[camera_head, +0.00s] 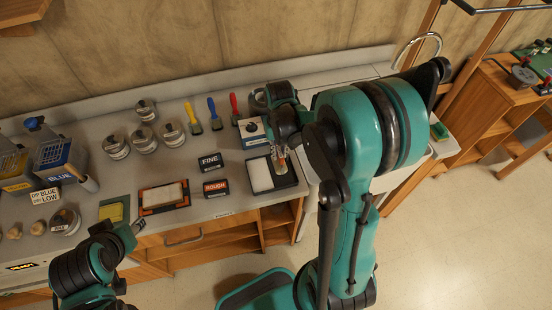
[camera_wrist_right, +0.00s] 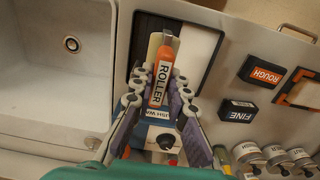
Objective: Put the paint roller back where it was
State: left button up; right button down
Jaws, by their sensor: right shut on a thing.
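The paint roller (camera_wrist_right: 162,75) has an orange handle marked ROLLER and a pale roller end. My right gripper (camera_wrist_right: 158,88) is shut on its handle, with fingers on both sides. In the head view my right gripper (camera_head: 281,147) is over the black-framed tray (camera_head: 250,178) with a white and dark inside, and the roller (camera_head: 281,163) shows only in part below it. Whether the roller touches the tray I cannot tell. My left gripper (camera_head: 124,237) is at the counter's front edge, near a yellow pad (camera_head: 112,212); its jaws are not clear.
A white-and-blue box with a black knob (camera_head: 253,131) stands just behind the tray. FINE (camera_head: 210,161) and ROUGH (camera_head: 215,188) blocks lie left of it. Several tins (camera_head: 143,138), brushes (camera_head: 213,112) and a blue bin (camera_head: 60,155) stand further left. A sink (camera_wrist_right: 65,70) lies beside the tray.

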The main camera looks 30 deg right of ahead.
jog(key=shift+w+a+f, duration=0.25)
jog(key=shift+w+f, duration=0.3)
jog(key=shift+w, duration=0.3)
jog(key=shift+w+f, duration=0.1)
jog(key=shift+f, duration=0.05)
notch_tip(320, 180, down, 4)
jog(key=shift+r+b, duration=0.25)
jog(key=shift+b, duration=0.3)
jog(key=shift+f, duration=0.15)
jog(key=shift+f, duration=0.15)
jog(key=c, duration=1.5)
grip_release()
